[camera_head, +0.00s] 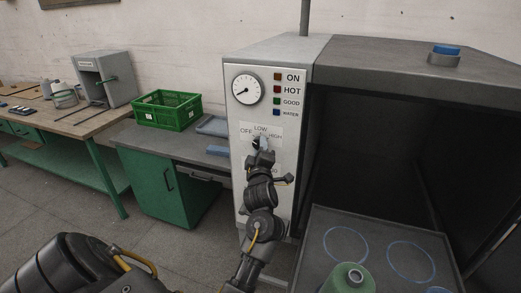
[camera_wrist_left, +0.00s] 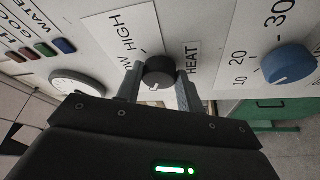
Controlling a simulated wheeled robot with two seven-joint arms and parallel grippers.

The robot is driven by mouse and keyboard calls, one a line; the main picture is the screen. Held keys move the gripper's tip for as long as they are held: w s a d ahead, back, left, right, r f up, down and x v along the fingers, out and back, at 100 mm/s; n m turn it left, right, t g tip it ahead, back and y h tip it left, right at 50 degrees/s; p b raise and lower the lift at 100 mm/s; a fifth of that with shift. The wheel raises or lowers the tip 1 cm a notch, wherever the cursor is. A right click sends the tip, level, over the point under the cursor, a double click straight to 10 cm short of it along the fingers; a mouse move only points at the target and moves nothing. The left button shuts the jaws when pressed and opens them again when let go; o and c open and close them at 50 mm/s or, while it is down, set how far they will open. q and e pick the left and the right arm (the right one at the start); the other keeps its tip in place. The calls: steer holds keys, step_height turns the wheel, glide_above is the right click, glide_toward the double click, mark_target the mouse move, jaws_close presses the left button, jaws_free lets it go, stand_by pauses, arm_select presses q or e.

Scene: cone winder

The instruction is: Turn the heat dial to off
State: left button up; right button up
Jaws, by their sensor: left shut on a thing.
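The heat dial (camera_wrist_left: 158,70) is a black round knob with a white mark, on the white control panel. LOW, HIGH and HEAT labels show around it in the left wrist view. Its mark points down there, toward my gripper's body, the side where OFF is printed in the head view; OFF itself is hidden in the wrist view. My left gripper (camera_wrist_left: 159,84) is shut on the dial, one finger on each side. In the head view, the gripper (camera_head: 261,148) covers most of the dial. My right gripper is not in view.
A blue dial (camera_wrist_left: 288,65) with a number scale sits beside the heat dial. A gauge (camera_head: 247,89) and ON, HOT, GOOD and WATER lamps (camera_head: 277,90) are above. The dark open chamber with a green cone (camera_head: 352,279) is right; a green crate (camera_head: 167,110) stands left.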

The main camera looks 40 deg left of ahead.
arm_select(q)
steer(key=o, duration=1)
